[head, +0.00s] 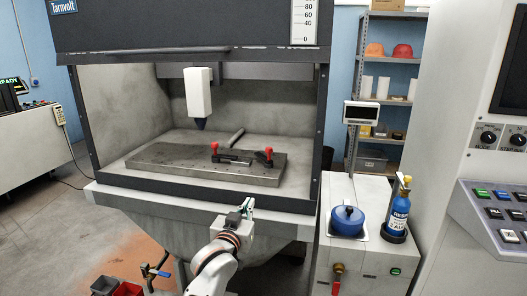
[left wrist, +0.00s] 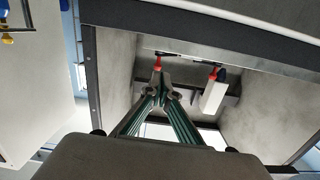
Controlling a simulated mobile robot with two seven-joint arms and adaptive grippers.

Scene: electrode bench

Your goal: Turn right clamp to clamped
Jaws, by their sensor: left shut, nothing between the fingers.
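The right clamp (head: 268,153) has a red-tipped handle and sits near the right end of a dark grey slotted plate (head: 165,160) inside the machine bay. The left clamp (head: 214,149), also red-tipped, stands on the plate to its left, with a dark bar between them. My left gripper (head: 249,205) is shut and empty, in front of the bay's front edge and apart from both clamps. In the left wrist view, which looks upside down, its fingertips (left wrist: 160,78) line up just below one red handle (left wrist: 157,63); the other red handle (left wrist: 213,72) is to the right.
A white tool head (head: 198,92) with a dark tip hangs over the plate's left half. The bay's front sill (head: 150,199) lies between gripper and plate. A side cabinet at right carries a blue pot (head: 348,219) and a blue bottle (head: 398,207).

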